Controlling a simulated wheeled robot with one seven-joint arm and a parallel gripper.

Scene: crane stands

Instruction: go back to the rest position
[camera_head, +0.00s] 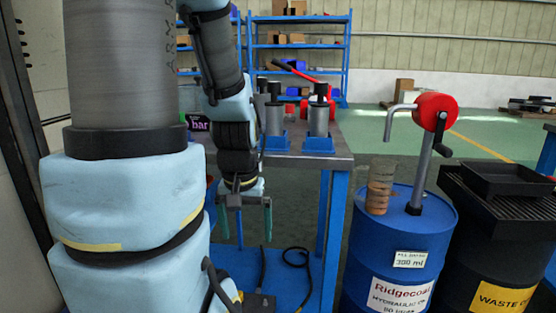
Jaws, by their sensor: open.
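My gripper (246,217) hangs from my arm left of the picture's middle, fingers pointing down. Its two greenish fingers are apart, with nothing seen between them. It is in front of the near edge of the workbench (292,162), beside the blue bench leg. My large light-blue arm links fill the left side and hide part of the bench.
Jacks with blue bases (318,146) stand on the bench, with a red lever (293,71) behind. At right are a blue oil drum (391,235) with a red-headed pump (436,110) and a black waste drum (478,236). Cables lie on the blue lower shelf (318,277).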

